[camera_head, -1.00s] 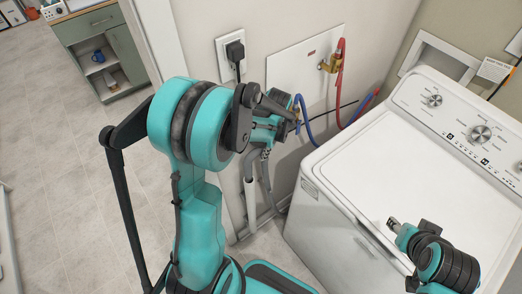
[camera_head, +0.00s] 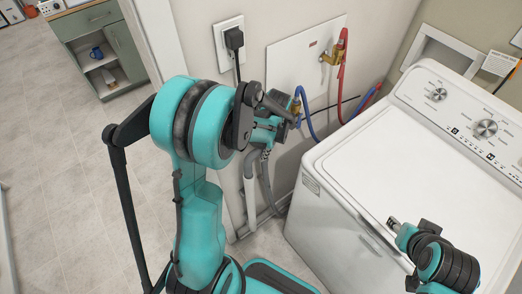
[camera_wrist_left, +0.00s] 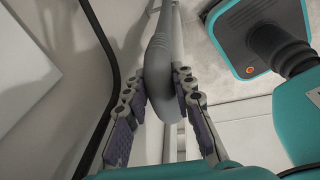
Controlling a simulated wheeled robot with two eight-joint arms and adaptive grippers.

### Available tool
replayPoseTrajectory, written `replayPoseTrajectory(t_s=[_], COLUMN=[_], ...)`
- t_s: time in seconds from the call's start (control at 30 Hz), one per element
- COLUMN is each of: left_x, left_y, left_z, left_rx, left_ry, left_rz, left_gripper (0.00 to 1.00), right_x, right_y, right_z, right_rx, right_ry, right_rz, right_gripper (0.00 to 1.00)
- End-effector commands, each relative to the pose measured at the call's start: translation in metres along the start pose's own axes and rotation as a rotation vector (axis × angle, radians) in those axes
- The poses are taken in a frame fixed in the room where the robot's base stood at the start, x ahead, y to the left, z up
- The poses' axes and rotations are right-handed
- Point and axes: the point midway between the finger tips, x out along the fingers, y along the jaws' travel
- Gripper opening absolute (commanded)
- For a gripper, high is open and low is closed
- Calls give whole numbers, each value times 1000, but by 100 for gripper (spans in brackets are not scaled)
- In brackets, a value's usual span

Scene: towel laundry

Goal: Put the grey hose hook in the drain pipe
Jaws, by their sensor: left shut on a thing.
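My left gripper (camera_wrist_left: 160,92) is shut on the grey hose hook (camera_wrist_left: 162,65), which stands between its two fingers in the left wrist view. In the head view, my left gripper (camera_head: 266,146) is near the wall, largely hidden by its own wrist. The grey hose (camera_head: 267,184) hangs below it towards the floor. The pale drain pipe (camera_head: 249,190) stands against the wall just left of the hose. Its top is close under the gripper; I cannot tell whether the hook's end is inside it. My right gripper (camera_head: 394,223) is over the washer's front edge, its jaws unclear.
The white washing machine (camera_head: 385,150) stands right of the pipe. A wall plate (camera_head: 300,62) carries brass valves with red (camera_head: 341,80) and blue (camera_head: 308,115) hoses. A black plug (camera_head: 235,40) and its cord are above my left wrist. Open floor lies left.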

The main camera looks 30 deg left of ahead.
Motion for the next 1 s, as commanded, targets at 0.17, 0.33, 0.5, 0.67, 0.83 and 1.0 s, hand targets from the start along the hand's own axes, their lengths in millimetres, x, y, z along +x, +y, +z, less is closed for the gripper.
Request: replayPoseTrajectory(t_s=[0.17,0.33,0.5,0.67,0.83,1.0], left_x=[11,20,29,37,46,55], left_y=[-1,-2,-4,-5,-6,-7], left_z=[2,3,4,5,6,8], left_rx=[0,0,0,0,0,0], left_ry=[0,0,0,0,0,0], left_rz=[0,0,0,0,0,0], left_gripper=[0,0,0,0,0,0], right_x=[8,15,21,27,33,39], right_y=[0,0,0,0,0,0], right_z=[6,10,15,19,24,28], right_rx=[0,0,0,0,0,0], right_ry=[0,0,0,0,0,0], right_rz=[0,0,0,0,0,0], right_gripper=[40,40,40,40,40,40])
